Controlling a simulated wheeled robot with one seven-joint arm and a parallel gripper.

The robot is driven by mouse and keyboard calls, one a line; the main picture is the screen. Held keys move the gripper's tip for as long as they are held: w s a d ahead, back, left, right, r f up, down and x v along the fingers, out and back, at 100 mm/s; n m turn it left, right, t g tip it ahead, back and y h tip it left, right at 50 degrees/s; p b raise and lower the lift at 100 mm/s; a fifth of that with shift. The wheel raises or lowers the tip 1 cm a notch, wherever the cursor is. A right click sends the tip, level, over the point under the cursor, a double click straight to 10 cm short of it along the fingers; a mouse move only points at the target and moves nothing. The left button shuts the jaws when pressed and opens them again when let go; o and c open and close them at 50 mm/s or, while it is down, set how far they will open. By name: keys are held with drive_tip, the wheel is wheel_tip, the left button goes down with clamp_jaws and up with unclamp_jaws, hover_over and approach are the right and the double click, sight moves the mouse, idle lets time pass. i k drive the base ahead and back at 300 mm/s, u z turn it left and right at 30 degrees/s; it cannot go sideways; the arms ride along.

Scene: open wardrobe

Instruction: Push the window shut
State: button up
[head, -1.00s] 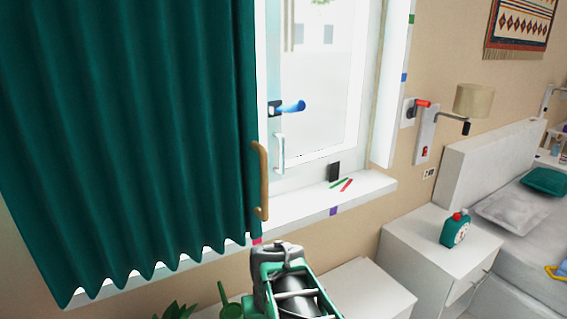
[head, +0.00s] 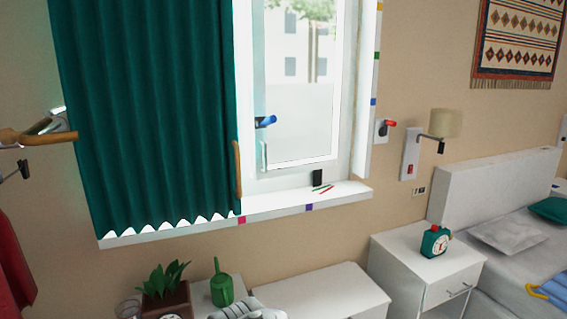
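The window (head: 303,168) has a white sash with a clear pane, and buildings show through it. A blue lever handle (head: 266,121) is on the sash's left side, with a pale pull handle (head: 263,157) below it. I cannot tell how wide any gap between sash and frame is. A dark green curtain (head: 155,120) covers the left of the window, with a wooden handle (head: 238,168) at its right edge. I see no gripper clearly; a pale grey shape cut off at the bottom edge is unclear.
A black block (head: 317,178) and thin coloured sticks (head: 323,188) lie on the white sill (head: 275,208). Below stand a potted plant (head: 163,285), a green watering can (head: 221,287) and a white cabinet (head: 330,292). A nightstand (head: 425,260) with a teal clock (head: 435,241) stands right.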

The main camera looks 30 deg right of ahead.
sight(256, 19)
drive_tip(key=z, duration=0.5)
drive_tip(key=i, duration=1.4)
drive_tip(key=u, duration=0.65)
